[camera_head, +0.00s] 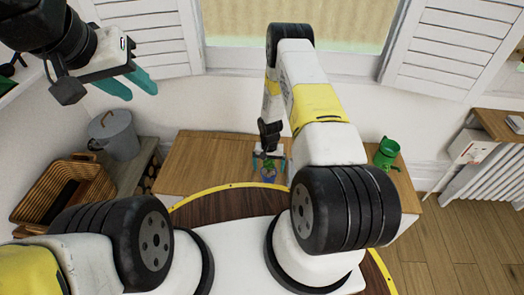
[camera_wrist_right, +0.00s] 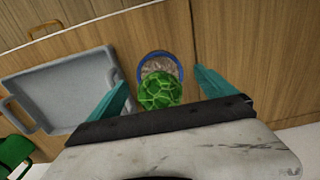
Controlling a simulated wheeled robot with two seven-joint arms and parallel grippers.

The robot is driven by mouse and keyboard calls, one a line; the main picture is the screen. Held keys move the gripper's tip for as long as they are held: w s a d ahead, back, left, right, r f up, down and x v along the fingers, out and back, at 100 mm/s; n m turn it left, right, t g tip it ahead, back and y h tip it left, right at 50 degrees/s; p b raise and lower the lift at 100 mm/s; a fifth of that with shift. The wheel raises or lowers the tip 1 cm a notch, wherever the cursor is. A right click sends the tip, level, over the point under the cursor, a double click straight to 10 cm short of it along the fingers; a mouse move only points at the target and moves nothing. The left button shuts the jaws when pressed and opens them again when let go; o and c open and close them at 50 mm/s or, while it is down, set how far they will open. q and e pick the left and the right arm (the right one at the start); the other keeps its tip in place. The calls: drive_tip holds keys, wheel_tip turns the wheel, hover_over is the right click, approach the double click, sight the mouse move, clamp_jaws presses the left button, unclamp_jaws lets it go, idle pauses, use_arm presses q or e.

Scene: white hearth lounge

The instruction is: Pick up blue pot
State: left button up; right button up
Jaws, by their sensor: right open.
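The blue pot (camera_wrist_right: 181,70) holds soil and a round green plant (camera_wrist_right: 162,90). It stands on the wooden cabinet top in the right wrist view, between my spread teal fingers, with the plant hiding part of its rim. In the head view the blue pot (camera_head: 268,178) shows small, just below my right gripper (camera_head: 269,158). My right gripper (camera_wrist_right: 163,92) is open and empty, and I cannot tell whether a finger touches the pot. My left gripper (camera_head: 128,86) is raised at the upper left, far from the pot, with its fingers apart and nothing between them.
A grey tray (camera_wrist_right: 62,90) lies left of the pot in the wrist view. A wicker basket (camera_head: 40,190) and a grey lidded pot (camera_head: 118,138) are at left.

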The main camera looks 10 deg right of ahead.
wheel_tip(320, 180, down, 2)
drive_tip(key=shift+f, duration=0.1)
drive_tip(key=c, duration=2)
